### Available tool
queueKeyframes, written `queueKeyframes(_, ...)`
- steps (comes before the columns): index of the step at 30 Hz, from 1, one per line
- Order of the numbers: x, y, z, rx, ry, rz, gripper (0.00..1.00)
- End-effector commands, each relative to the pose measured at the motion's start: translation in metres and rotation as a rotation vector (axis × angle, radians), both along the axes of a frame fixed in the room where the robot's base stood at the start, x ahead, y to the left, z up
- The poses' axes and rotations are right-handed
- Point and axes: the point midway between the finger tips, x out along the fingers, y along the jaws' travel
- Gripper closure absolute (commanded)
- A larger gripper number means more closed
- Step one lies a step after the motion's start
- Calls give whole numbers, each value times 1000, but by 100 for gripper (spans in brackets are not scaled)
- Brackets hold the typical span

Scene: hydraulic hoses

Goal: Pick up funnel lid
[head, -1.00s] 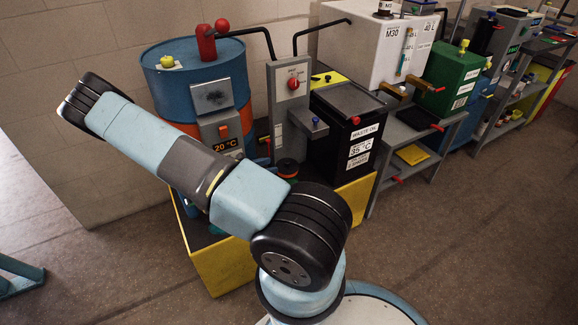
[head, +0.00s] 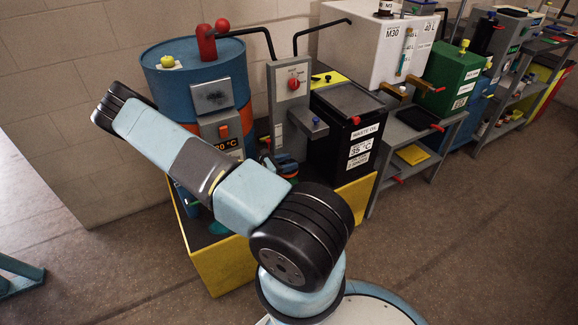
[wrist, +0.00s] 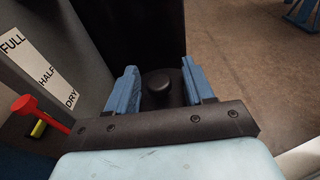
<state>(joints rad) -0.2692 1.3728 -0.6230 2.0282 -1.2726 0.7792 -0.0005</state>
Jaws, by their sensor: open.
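In the wrist view, a black rounded knob (wrist: 157,83), likely the funnel lid's handle, stands up from a dark round surface. My gripper (wrist: 160,72) is open, with one blue finger to the left of the knob and the other to its right. The knob sits in the gap between the fingers, and nothing is gripped. I cannot tell whether a finger touches it. The lower part of the lid is hidden behind the gripper's dark crossbar.
A grey panel marked FULL, HALF, DRY (wrist: 42,75) stands left of the gripper, with a red handle (wrist: 24,105) beside it. The head view shows a blue drum (head: 185,75), a grey control post (head: 291,120) and a black waste oil box (head: 345,130) on a yellow-edged base (head: 222,268).

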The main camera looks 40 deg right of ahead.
Motion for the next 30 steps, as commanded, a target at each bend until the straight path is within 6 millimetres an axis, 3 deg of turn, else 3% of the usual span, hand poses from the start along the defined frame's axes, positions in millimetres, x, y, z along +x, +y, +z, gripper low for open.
queueKeyframes(4, 0, 0, 0, 0, 0, 0, 49)
queueKeyframes(20, 0, 1, 0, 0, 0, 0, 99)
queueKeyframes(30, 1, 1, 3, 0, 0, 1, 100)
